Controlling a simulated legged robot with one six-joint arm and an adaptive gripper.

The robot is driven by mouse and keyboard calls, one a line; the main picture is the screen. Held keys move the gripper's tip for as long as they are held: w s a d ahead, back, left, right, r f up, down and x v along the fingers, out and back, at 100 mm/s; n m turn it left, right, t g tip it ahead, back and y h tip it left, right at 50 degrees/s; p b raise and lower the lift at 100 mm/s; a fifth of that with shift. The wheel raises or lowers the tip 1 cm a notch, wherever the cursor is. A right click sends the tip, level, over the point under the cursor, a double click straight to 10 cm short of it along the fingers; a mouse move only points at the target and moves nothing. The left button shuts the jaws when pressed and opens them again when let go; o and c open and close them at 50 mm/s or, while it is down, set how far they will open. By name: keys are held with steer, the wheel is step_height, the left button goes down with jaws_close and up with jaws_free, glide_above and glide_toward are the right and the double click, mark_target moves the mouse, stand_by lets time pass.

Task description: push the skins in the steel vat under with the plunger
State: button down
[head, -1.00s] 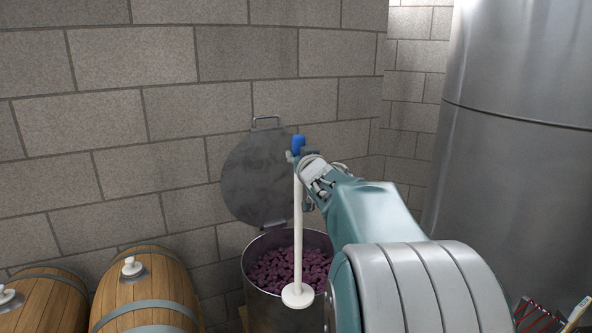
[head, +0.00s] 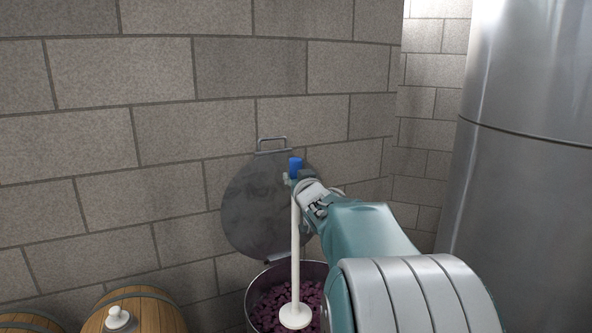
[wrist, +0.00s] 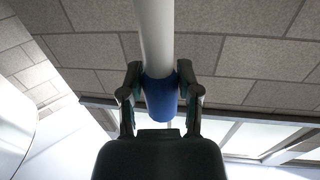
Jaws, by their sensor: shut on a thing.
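The plunger (head: 295,245) is a white rod with a blue grip at its top and a round white disc at its lower end. My gripper (head: 292,180) is shut on its blue grip; the wrist view shows both fingers around the blue part (wrist: 161,98). The rod hangs about upright, and its disc shows in front of the dark purple skins (head: 272,304) in the head view. I cannot tell whether the disc touches them. The steel vat (head: 256,284) is at the bottom middle, partly cut off and partly hidden by my arm. Its round grey lid (head: 252,218) stands open behind it.
Wooden barrels with white bungs stand at the lower left, the nearer one (head: 160,315) close to the vat. A block wall (head: 120,150) is right behind the lid. A large steel tank (head: 530,150) stands at the right.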

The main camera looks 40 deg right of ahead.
step_height(320, 180, down, 6)
steer(key=shift+d+f, duration=0.15)
steer(key=shift+d, duration=0.1)
stand_by(0.5)
step_height(320, 180, down, 11)
stand_by(1.6)
steer(key=shift+d, duration=0.1)
